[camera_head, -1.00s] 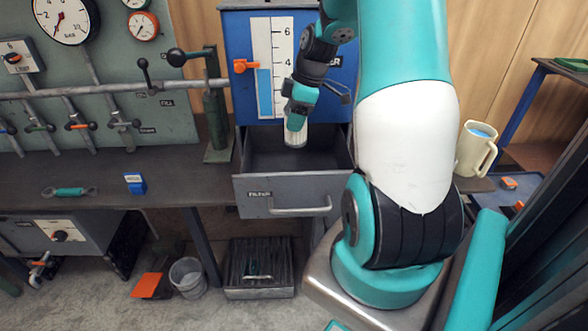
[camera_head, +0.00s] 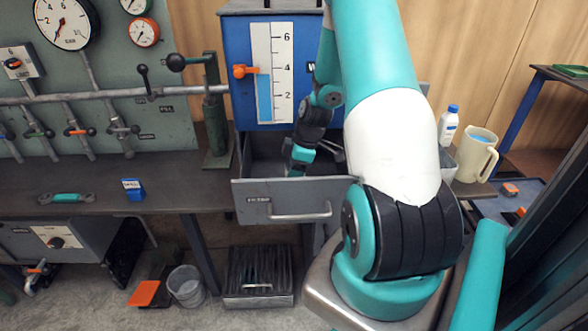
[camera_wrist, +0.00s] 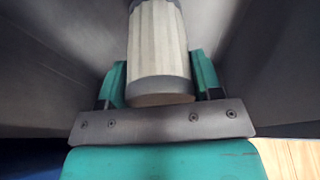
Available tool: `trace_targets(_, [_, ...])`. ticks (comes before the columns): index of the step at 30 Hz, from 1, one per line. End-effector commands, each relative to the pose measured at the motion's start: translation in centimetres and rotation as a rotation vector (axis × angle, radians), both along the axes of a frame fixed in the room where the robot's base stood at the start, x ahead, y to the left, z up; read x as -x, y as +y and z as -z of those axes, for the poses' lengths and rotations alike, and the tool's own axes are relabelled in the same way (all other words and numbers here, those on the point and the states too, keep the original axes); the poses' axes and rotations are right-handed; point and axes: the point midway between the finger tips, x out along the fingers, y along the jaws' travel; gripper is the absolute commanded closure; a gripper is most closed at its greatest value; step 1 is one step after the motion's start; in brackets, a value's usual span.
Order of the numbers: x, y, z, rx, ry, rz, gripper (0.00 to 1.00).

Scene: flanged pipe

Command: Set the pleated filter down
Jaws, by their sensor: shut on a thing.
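The pleated filter (camera_wrist: 155,45) is a pale ribbed cylinder with grey end bands, seen close in the wrist view. My gripper (camera_wrist: 158,80) is shut on it, with a teal finger on each side. In the head view my gripper (camera_head: 300,158) reaches down inside the open grey drawer (camera_head: 285,198), below the blue cabinet front. The filter is hidden there behind the gripper and the drawer front. Dark grey drawer walls surround the filter in the wrist view. I cannot tell whether the filter touches the drawer floor.
The blue cabinet (camera_head: 240,100) with a level gauge stands behind the drawer. A green hand pump (camera_head: 215,120) stands close to its left. A blue box (camera_head: 134,189) and a teal-handled tool (camera_head: 66,198) lie on the bench. A jug (camera_head: 477,155) and a bottle (camera_head: 448,125) stand at right.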

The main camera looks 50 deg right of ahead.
Motion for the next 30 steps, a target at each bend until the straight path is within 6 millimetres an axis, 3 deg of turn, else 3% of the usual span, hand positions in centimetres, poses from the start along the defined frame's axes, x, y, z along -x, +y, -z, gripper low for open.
trace_targets(5, [0.0, 0.0, 0.3, 0.000, 0.000, 0.000, 0.71])
trace_targets(6, [0.0, 0.0, 0.3, 0.000, 0.000, 0.000, 0.36])
trace_targets(9, [0.0, 0.0, 0.2, 0.000, 0.000, 0.000, 0.15])
trace_targets(20, [0.0, -0.1, -0.5, 0.001, -0.001, 0.001, 0.15])
trace_targets(30, [1.6, -1.5, -7.0, 0.004, -0.004, 0.003, 0.15])
